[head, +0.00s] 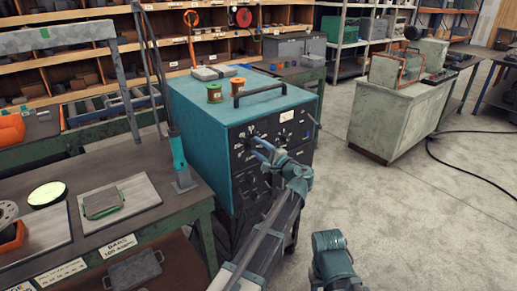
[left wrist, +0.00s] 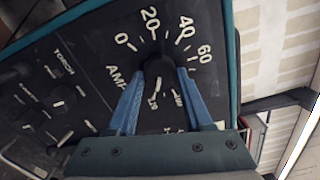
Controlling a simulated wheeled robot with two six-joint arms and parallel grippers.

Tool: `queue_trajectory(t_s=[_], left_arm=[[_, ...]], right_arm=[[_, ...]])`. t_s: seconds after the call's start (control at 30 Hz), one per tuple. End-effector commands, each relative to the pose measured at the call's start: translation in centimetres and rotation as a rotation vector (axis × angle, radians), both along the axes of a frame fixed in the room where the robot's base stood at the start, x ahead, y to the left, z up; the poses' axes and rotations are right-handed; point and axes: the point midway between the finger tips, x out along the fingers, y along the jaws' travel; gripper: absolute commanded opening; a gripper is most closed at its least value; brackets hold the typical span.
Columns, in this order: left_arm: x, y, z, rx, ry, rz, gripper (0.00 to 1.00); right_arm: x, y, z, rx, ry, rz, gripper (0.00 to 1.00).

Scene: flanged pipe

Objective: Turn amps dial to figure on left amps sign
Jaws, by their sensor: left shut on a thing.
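The teal welding machine (head: 250,105) stands in the middle of the head view, its black control panel facing me. My left gripper (head: 258,146) reaches the upper left of that panel. In the left wrist view its blue fingers (left wrist: 164,78) are shut on the black amps dial (left wrist: 158,70), one on each side. Figures 0, 20, 40 and 60 show around the dial; its pointer is hard to make out. A left sign (head: 55,274) and a right sign (head: 121,245), which seems to read "BARS 100 Amps", are on the bench front. The left sign is too small to read surely.
The workbench (head: 150,222) at left carries plates and a round yellow-green disc (head: 47,194). A torch knob (left wrist: 58,98) and other controls lie beside the dial. Open floor (head: 420,220) is at right.

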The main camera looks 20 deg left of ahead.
Motion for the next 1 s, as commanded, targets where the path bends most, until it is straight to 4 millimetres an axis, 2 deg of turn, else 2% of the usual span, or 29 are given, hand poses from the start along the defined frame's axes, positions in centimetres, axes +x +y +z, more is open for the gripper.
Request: queue_trajectory(t_s=[0.57,0.6,0.77,1.0], left_arm=[[-0.05,-0.1,-0.11,0.018,0.028,-0.001,0.0],[-0.05,-0.1,-0.11,0.018,0.028,-0.001,0.52],[-0.04,-0.07,-0.08,0.018,0.027,0.0,0.81],[-0.03,-0.03,-0.05,0.019,0.026,-0.001,0.81]], right_arm=[[0.0,0.0,-0.04,0.0,0.0,0.0,0.5],[0.0,0.0,-0.04,0.0,0.0,0.0,0.5],[0.0,0.0,-0.03,0.0,0.0,0.0,0.5],[0.0,0.0,-0.02,0.0,0.0,0.0,0.5]])
